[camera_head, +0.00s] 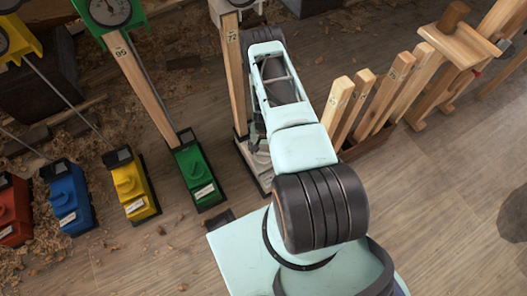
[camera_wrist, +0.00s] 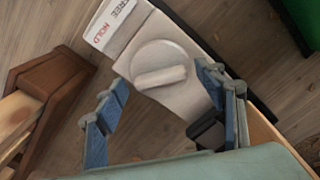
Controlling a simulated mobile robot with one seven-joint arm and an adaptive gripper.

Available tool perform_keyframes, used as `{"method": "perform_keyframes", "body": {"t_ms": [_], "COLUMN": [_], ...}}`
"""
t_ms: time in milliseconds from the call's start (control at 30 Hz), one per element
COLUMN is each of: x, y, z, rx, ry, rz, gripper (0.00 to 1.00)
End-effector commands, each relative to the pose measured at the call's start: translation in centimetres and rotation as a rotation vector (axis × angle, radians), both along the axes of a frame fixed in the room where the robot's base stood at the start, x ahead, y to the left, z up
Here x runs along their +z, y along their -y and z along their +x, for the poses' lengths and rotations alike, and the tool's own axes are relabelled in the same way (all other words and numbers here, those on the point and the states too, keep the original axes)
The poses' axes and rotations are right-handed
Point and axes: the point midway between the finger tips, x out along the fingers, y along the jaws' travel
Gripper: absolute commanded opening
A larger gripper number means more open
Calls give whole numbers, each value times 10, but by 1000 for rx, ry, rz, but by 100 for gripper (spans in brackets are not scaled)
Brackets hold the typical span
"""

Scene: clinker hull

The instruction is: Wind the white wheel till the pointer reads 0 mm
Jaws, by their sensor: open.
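The white wheel (camera_wrist: 165,62) is a round knob with a raised bar across it, on top of a white box (camera_wrist: 200,40) in the wrist view. The box carries a FREE/HOLD label (camera_wrist: 110,22). My gripper (camera_wrist: 163,88) has its blue fingers apart, one on each side of the bar. I cannot tell whether they touch the wheel. In the head view the white box (camera_head: 256,168) stands at the foot of the post marked 72 (camera_head: 233,70), partly behind my arm. The dial above it (camera_head: 236,3) is cut off by the top edge, so its pointer cannot be read.
A green box (camera_head: 195,175), yellow box (camera_head: 135,187), blue box (camera_head: 68,195) and red box (camera_head: 13,208) stand to the left. A rack of upright wooden slats (camera_head: 365,105) stands close on the right. Open plank floor (camera_head: 440,215) lies at lower right.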

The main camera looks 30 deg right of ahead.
Motion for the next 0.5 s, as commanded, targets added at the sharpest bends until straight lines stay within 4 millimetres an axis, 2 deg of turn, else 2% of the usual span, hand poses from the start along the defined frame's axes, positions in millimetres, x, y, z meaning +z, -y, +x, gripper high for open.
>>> {"method": "perform_keyframes", "body": {"t_ms": [233,500], "x": [0,0], "y": [0,0], "z": [0,0], "rx": [0,0], "ry": [0,0], "rz": [0,0], "gripper": [63,33]}}
